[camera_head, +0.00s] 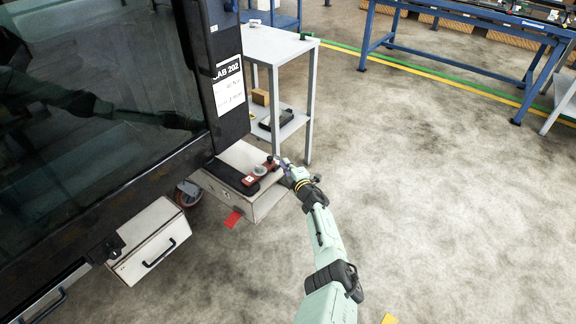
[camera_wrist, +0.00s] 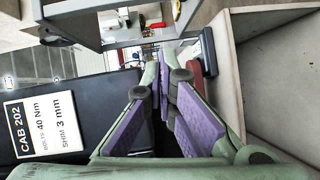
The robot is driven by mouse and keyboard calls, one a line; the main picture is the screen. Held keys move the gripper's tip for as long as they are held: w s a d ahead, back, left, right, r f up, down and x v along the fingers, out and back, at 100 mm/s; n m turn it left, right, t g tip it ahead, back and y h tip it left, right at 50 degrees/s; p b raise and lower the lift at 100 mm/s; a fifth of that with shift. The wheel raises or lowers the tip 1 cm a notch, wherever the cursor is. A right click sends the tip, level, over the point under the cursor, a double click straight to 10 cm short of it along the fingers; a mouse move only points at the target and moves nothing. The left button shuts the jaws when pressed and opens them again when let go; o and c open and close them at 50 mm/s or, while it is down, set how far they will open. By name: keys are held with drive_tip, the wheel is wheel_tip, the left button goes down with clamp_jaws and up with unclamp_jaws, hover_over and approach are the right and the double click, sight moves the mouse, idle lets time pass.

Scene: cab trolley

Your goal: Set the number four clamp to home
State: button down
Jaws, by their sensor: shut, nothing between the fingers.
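A red clamp (camera_head: 267,168) with a dark knob and a small pale tag sits on a black pad on the light trolley corner (camera_head: 262,205), beside the cab post. I cannot read a number on it. My gripper (camera_head: 282,163) is shut and empty, close to the right end of the clamp; I cannot tell whether they touch. In the wrist view the purple finger pads of my gripper (camera_wrist: 164,62) come together at the tips. A red part (camera_wrist: 196,82) shows just right of the fingers, partly hidden by them.
The dark cab (camera_head: 100,90) with its CAB 202 label (camera_head: 229,85) fills the left. A grey side table (camera_head: 283,45) stands behind the trolley corner. Blue benches (camera_head: 470,20) are far off; the floor at right is clear.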

drive_tip(key=d+r+b, duration=0.1)
drive_tip(key=d, duration=0.8)
drive_tip(key=shift+s+d, duration=0.25)
drive_tip(key=shift+a+r, duration=0.1)
